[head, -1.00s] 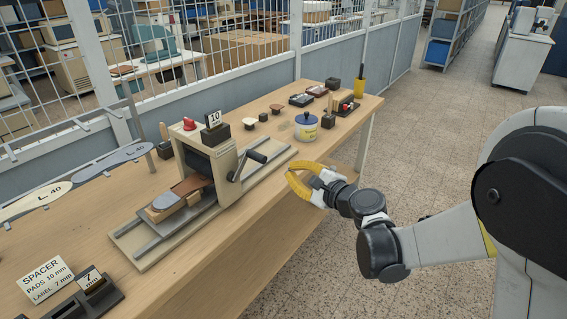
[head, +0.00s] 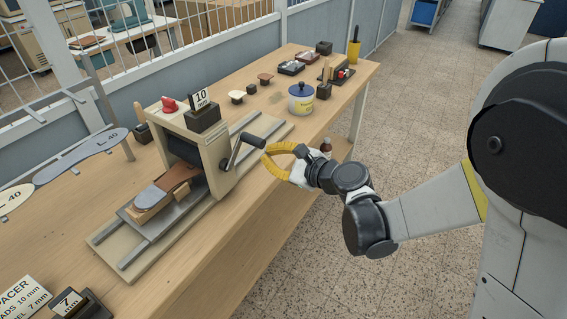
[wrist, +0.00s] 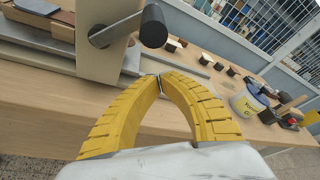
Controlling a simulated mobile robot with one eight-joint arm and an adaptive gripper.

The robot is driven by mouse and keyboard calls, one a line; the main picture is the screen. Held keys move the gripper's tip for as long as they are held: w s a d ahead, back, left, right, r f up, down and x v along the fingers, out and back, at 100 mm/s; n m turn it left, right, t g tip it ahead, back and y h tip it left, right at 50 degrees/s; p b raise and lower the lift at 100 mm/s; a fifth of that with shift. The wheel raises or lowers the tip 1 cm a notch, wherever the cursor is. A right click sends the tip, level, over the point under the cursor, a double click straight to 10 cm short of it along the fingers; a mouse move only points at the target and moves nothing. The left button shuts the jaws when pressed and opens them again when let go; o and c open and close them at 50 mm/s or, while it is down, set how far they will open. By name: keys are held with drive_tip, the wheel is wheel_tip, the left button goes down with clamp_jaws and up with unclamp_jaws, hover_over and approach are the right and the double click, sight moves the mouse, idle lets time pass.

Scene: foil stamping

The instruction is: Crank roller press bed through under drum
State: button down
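The roller press (head: 205,150) stands on the bench, a beige frame with a dark drum (head: 184,147) between its side plates. Its bed (head: 160,208), carrying a brown piece (head: 178,179) and a grey-topped pad (head: 150,196), sticks out on the near-left side; its far part is hidden by the frame. The crank (head: 233,155) is on the right side plate, with a black handle (head: 253,141) pointing outward. My gripper (head: 264,157) has yellow fingers with tips together and nothing visible between them. In the wrist view, the crank handle (wrist: 153,26) is just beyond the fingertips, apparently apart.
Rails (head: 263,128) run along the press base. A block marked 10 (head: 203,117) sits on the press top. A blue-lidded jar (head: 301,101) and small tools stand behind to the right. Sole templates (head: 82,158) and a spacer sign (head: 22,300) lie left. Open floor is right of the bench.

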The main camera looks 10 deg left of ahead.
sight(260, 147)
drive_tip(key=s+r, duration=0.1)
drive_tip(key=a+r, duration=0.1)
drive_tip(key=r, duration=0.1)
drive_tip(key=shift+s+a+r, duration=0.1)
drive_tip(key=shift+s, duration=0.3)
drive_tip(key=shift+s+a+r+p, duration=0.15)
drive_tip(key=shift+s+r+p, duration=0.3)
drive_tip(key=shift+r, duration=0.25)
drive_tip(key=shift+f, duration=0.1)
